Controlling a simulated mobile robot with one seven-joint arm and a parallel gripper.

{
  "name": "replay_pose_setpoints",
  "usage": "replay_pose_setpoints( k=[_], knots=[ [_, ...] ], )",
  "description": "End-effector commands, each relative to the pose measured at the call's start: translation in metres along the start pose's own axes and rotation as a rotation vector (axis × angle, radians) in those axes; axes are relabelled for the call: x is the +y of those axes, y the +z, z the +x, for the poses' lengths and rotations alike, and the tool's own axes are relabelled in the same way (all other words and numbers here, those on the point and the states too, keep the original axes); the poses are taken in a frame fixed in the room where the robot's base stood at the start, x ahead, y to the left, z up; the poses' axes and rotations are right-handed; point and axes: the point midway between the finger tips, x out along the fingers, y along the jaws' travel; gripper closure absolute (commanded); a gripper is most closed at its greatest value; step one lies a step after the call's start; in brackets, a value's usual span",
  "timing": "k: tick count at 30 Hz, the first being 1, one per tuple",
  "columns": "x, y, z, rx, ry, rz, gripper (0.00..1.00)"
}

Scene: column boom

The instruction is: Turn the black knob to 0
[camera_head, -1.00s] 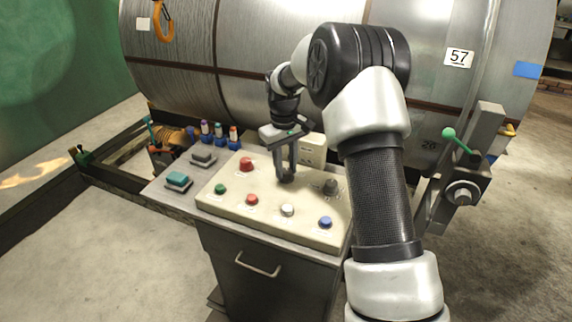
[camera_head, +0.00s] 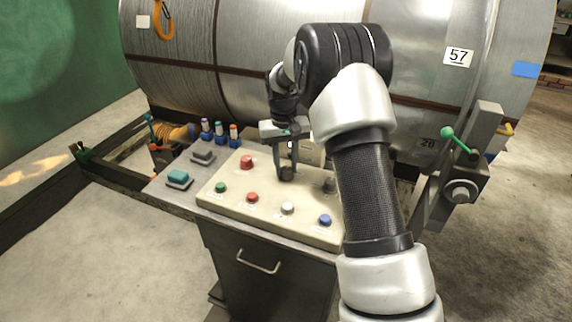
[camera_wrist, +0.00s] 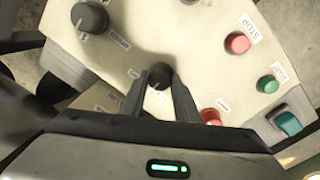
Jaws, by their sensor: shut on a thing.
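The black knob (camera_wrist: 158,78) stands on the cream control panel (camera_wrist: 118,100) between my two fingers in the wrist view. In the head view the black knob (camera_head: 286,175) shows at the fingertips, near the middle of the panel's back half. My gripper (camera_wrist: 160,80) points down from above and is shut on the black knob; it also shows in the head view (camera_head: 286,167). The fingers cover the knob's sides, and I cannot make out its pointer or a 0 mark.
A larger dark grey knob (camera_wrist: 90,17) sits beside the black one. Red (camera_head: 246,162), green (camera_head: 220,187), white (camera_head: 287,208) and blue (camera_head: 325,220) buttons stand close around. A large steel drum (camera_head: 260,60) is behind.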

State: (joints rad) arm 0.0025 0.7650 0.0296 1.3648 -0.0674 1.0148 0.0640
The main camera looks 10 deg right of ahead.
Motion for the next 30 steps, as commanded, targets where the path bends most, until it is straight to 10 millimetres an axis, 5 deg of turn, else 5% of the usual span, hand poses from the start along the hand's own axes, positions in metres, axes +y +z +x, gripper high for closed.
replay_pose_setpoints(
  k=[5, 6, 9, 20, 30],
  knots=[
    [0.0, -0.001, -0.001, 0.004, 0.001, -0.001, 0.94],
    [0.0, -0.001, -0.001, 0.004, 0.001, -0.001, 0.7],
    [0.0, -0.001, -0.001, 0.004, 0.0, -0.001, 0.53],
    [0.0, -0.001, -0.004, 0.002, 0.0, -0.002, 0.53],
    [0.0, -0.002, -0.069, 0.007, 0.0, -0.002, 0.53]
  ],
)
